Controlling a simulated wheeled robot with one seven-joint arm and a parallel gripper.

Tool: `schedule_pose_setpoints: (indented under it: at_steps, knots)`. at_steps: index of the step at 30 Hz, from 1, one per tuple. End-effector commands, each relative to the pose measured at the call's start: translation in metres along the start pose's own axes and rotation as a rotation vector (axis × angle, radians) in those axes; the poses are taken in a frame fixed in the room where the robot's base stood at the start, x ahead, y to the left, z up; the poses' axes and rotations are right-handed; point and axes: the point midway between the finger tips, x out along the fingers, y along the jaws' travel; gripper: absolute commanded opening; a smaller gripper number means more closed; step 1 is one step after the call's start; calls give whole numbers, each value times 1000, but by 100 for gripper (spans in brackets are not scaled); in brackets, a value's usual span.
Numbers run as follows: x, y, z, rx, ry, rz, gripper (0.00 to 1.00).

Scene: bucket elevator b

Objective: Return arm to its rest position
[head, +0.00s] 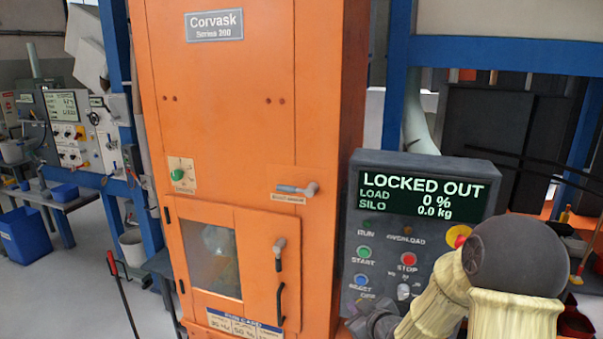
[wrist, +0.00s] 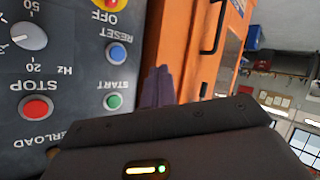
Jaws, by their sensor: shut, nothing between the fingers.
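My gripper (head: 368,318) is low at the left edge of the grey control panel (head: 372,176) in the head view. Its dark fingers are shut and empty, and they also show in the wrist view (wrist: 159,74). There they point along the gap between the panel and the orange machine (wrist: 178,40), near the blue reset button (wrist: 118,54) and green start button (wrist: 113,101). I cannot tell whether they touch anything. My arm bends up on the right and covers the panel's lower right part.
The panel display (head: 422,194) reads LOCKED OUT, 0 %, 0.0 kg. The orange cabinet (head: 230,110) has a closed windowed door (head: 258,240) with a black handle and a lever (head: 297,189) above. A blue frame post (head: 397,80) stands behind. Open floor lies at left, with a blue bin (head: 25,235).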

Motion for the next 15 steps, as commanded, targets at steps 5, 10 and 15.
schedule_pose_setpoints:
  at_steps: [5,10,15]
  knots:
    - [-36,-13,22,103,-264,1,0]
    - [-84,-30,42,250,-500,21,0]
    - [-140,-55,56,428,-714,39,0]
